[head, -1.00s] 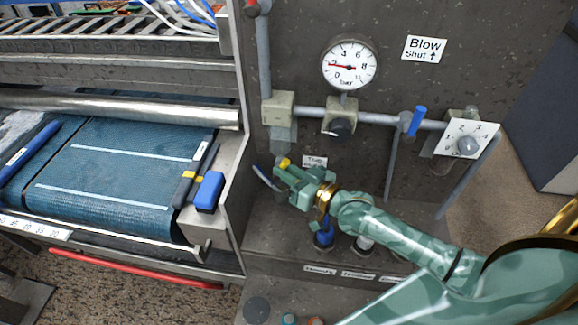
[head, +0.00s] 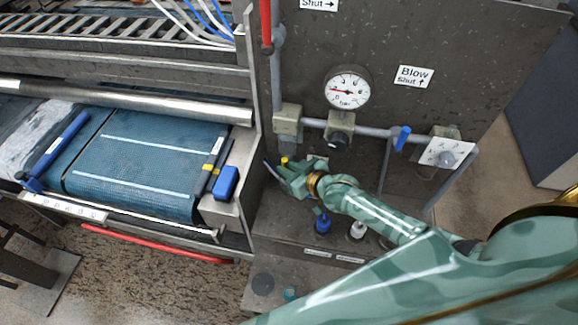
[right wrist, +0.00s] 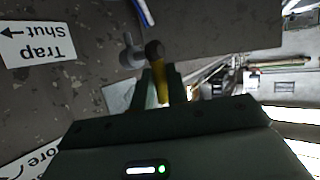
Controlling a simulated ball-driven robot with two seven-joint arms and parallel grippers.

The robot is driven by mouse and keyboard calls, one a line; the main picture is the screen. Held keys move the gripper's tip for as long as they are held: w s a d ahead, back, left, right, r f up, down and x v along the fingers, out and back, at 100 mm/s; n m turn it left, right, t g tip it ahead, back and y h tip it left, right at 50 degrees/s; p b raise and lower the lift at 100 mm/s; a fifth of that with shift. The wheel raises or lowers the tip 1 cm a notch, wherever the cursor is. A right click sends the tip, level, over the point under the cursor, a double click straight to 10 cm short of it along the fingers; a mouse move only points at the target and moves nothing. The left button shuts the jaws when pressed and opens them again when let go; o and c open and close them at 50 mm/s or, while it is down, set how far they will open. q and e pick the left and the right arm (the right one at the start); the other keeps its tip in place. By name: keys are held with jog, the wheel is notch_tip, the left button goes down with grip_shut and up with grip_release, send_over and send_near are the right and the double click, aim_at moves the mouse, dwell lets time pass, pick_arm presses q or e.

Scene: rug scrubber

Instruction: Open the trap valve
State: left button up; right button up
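The trap valve has a short yellow handle (head: 284,160), low on the dark panel below the grey pipe block. In the right wrist view the yellow handle (right wrist: 162,86) runs from a dark round knob down between the fingers. My right gripper (head: 287,168) is at the handle. In its wrist view the gripper (right wrist: 161,82) has one finger close on each side of the handle and looks shut on it. The label "Trap Shut" (right wrist: 38,43) shows upside down with an arrow. My left gripper is not in view.
Blue (head: 322,224) and white (head: 357,230) knobs stand below my forearm. The blue conveyor belt (head: 150,150) lies left.

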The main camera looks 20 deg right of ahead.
jog(key=o, duration=0.4)
jog(key=p+v, duration=0.2)
jog(key=v, duration=1.4)
jog(key=shift+s+r, duration=0.1)
jog(key=shift+p, duration=0.3)
jog(key=p+v, duration=0.5)
jog(key=v, duration=0.4)
jog(key=shift+p, duration=0.4)
